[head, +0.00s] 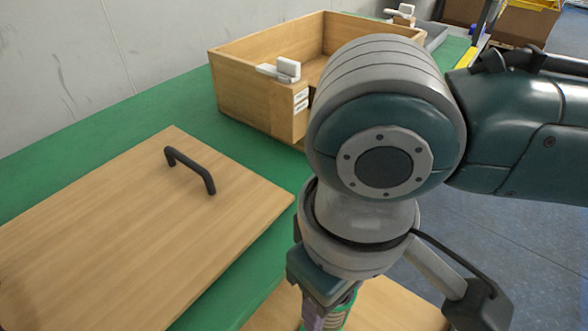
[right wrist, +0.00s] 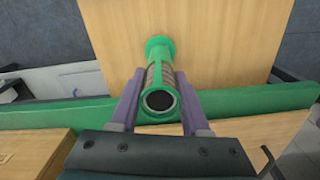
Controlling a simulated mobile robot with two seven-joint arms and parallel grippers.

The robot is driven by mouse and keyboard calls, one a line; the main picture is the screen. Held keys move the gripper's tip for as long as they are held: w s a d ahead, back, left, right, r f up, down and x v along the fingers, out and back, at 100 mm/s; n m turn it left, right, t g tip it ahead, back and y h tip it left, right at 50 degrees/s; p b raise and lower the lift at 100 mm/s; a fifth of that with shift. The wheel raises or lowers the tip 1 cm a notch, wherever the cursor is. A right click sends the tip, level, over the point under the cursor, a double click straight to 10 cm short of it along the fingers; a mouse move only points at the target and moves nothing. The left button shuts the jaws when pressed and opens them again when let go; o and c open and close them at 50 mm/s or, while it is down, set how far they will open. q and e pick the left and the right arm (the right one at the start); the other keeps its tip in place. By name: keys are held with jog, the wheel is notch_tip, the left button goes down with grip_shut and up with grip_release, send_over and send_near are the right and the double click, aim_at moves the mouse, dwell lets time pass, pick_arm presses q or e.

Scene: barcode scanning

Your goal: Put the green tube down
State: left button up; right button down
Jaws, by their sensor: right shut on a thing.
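The green tube (right wrist: 158,82) has green end rings, a ribbed grey-brown middle and a dark round end facing the right wrist camera. My right gripper (right wrist: 153,82) is shut on it, with one purple finger on each side. In the head view the tube (head: 343,312) shows only partly at the bottom edge, beside a purple finger of the gripper. A light wooden board (right wrist: 225,40) lies beyond the tube in the wrist view. I cannot tell whether the tube touches a surface below. My left gripper is not in view.
A wooden panel with a black handle (head: 192,168) lies on the green table (head: 150,112) at the left. An open wooden box (head: 240,95) with white latches stands behind. Another wooden surface (head: 390,305) is under my right arm. The grey floor is at the right.

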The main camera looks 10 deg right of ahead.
jog(key=shift+f, duration=0.3)
jog(key=shift+c, duration=1.9)
grip_release()
notch_tip(320, 180, up, 12)
jog(key=p, duration=0.4)
jog(key=shift+f, duration=0.15)
jog(key=shift+a+r+p, duration=0.15)
jog(key=shift+r+p, duration=0.05)
jog(key=shift+p, duration=0.1)
jog(key=s+a+y, duration=0.2)
jog(key=a+y, duration=0.1)
jog(key=a, duration=0.1)
jog(key=s+d+f+m+t+h, duration=0.1)
jog(key=s+d, duration=0.2)
jog(key=d, duration=0.4)
jog(key=s+d+f+m+t+h, duration=0.1)
jog(key=s+d+f+m+t, duration=0.1)
jog(key=d, duration=0.5)
jog(key=shift+s+d+f+t+h, duration=0.3)
jog(key=shift+s+h, duration=0.1)
jog(key=shift+s, duration=0.1)
